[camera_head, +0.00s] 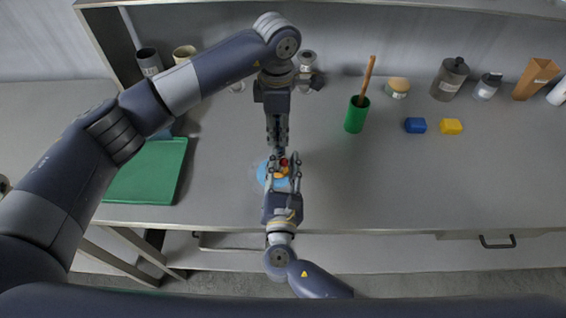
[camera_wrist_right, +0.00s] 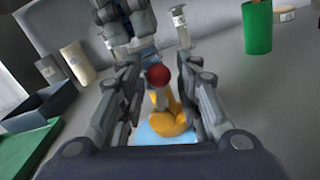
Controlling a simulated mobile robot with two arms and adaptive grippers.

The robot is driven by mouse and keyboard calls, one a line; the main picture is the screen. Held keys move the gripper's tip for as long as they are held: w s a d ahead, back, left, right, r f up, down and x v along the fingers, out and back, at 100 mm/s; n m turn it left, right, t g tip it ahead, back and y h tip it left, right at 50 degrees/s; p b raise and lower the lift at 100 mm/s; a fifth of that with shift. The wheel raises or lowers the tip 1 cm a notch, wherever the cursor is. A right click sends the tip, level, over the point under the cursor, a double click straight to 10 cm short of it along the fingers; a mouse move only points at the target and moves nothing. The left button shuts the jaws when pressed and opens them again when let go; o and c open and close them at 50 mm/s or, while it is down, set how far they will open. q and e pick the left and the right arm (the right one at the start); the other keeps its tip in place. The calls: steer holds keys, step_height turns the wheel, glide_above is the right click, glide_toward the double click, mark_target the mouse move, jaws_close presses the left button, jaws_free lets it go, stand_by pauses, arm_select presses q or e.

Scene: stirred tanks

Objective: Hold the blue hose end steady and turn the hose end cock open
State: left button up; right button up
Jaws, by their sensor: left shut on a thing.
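My left gripper (camera_head: 279,150) reaches down from the back, shut on the hose end, which it mostly hides. In the right wrist view, a blue part (camera_wrist_right: 146,56) shows just below my left gripper (camera_wrist_right: 128,38). In front of it is a round red knob (camera_wrist_right: 158,76), with a curved orange-yellow piece (camera_wrist_right: 176,121) below; I cannot tell which is the cock's handle. The red knob also shows in the head view (camera_head: 284,162). My right gripper (camera_wrist_right: 158,72) comes from the front edge, open, its fingers on either side of the red knob with gaps visible.
A light-blue flat patch (camera_head: 262,175) lies under the grippers. A green board (camera_head: 150,172) is at left. A green cup (camera_head: 356,115) with a wooden handle, blue (camera_head: 415,125) and yellow (camera_head: 451,127) blocks and several containers stand behind and right. The front-right bench is clear.

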steer(key=shift+c, duration=0.3)
jaws_close()
steer(key=shift+a, duration=0.1)
steer(key=shift+a+r+n, duration=0.1)
steer(key=shift+a+n, duration=0.2)
steer(key=shift+n, duration=0.5)
steer(key=shift+a+n, duration=0.3)
steer(key=shift+n, duration=0.5)
steer(key=shift+o, duration=0.3)
jaws_free()
steer(key=s, duration=1.2)
